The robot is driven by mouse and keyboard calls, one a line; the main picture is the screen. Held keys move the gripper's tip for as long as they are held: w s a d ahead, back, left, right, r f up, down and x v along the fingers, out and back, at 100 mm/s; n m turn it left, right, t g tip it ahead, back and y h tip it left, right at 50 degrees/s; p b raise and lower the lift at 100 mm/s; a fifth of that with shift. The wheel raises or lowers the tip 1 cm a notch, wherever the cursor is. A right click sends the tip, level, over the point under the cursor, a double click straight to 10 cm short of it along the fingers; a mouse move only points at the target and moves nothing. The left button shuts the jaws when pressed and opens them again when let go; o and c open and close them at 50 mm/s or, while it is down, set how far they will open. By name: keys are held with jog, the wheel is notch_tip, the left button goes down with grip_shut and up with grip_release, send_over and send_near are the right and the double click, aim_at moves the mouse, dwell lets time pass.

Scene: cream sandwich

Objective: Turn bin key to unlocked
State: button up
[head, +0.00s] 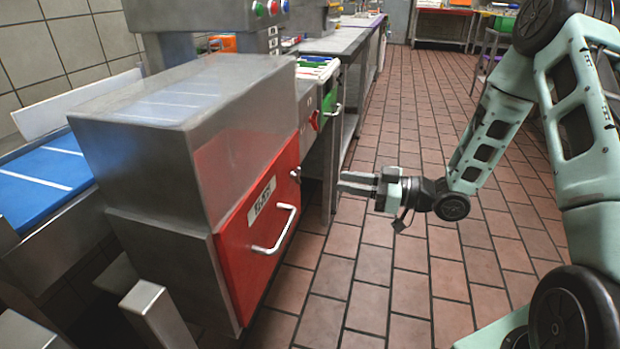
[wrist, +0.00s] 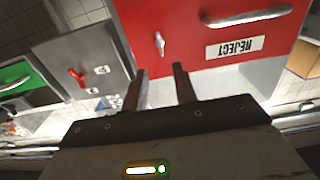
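The red reject bin (head: 262,235) is set in the grey steel machine, with a silver handle and a white label. Its small silver key (wrist: 159,43) is on the red front in the wrist view, which is upside down. The key also shows small near the bin's upper right edge in the head view (head: 296,173). My gripper (head: 348,183) is in front of and to the right of the bin, apart from it. In the wrist view its two fingers (wrist: 160,73) are spread with nothing between them, pointing towards the key area.
A grey panel with a red knob (wrist: 76,77) and a green drawer front (wrist: 20,78) are beside the bin. A blue conveyor belt (head: 45,178) runs at the left. The tiled floor (head: 385,270) around my gripper is clear.

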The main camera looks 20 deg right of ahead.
aim_at(297, 175)
jog(key=x, duration=0.9)
jog(key=shift+w+a+b, duration=0.15)
jog(key=shift+a+b, duration=0.05)
jog(key=shift+b, duration=0.25)
grip_shut()
